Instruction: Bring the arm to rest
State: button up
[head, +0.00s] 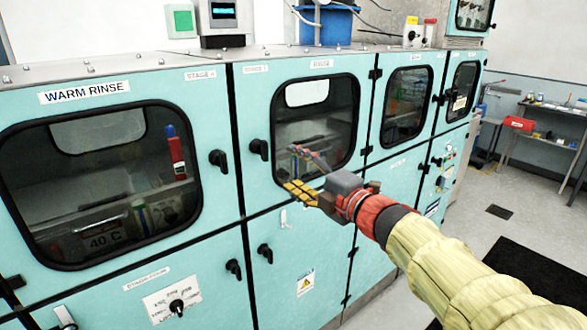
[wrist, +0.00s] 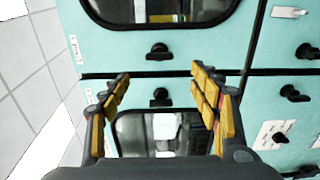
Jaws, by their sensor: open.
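My gripper (head: 303,174) is at the end of my arm, which reaches in from the lower right in the head view. It is held in front of the teal cabinet (head: 225,250), partly covering the lower part of a window (head: 318,110). In the wrist view my gripper (wrist: 163,80) shows two fingers with yellow pads, wide apart. Nothing is between them. Two black knobs (wrist: 158,51) on the cabinet front show beyond the fingers. I cannot tell the exact gap to the cabinet.
A window labelled WARM RINSE (head: 100,180) is at the left. Black knobs (head: 218,160) stick out of the cabinet doors. A blue container (head: 328,22) stands on top. A bench (head: 550,115) with a red box is at the far right. Grey floor (head: 490,190) lies open on the right.

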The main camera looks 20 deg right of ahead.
dwell(0.3)
jog(key=d+f+m+g+h, duration=0.2)
jog(key=d+f+m+h, duration=0.55)
jog(key=d+m, duration=0.35)
jog(key=s+d+f+m+g+h, duration=0.45)
jog(key=s+f+m, duration=0.25)
jog(key=s, duration=0.4)
jog(key=s+a+f+m+g+y, duration=0.2)
jog(key=s+a+f, duration=0.2)
jog(key=s, duration=0.2)
jog(key=s+a+f+m+g+y, duration=0.1)
jog(key=s+a+f+m+g, duration=0.2)
jog(key=s+a, duration=0.25)
jog(key=s+a+r+n+y+p, duration=0.1)
jog(key=s+a+y, duration=0.2)
jog(key=s+a, duration=0.3)
jog(key=a, duration=0.4)
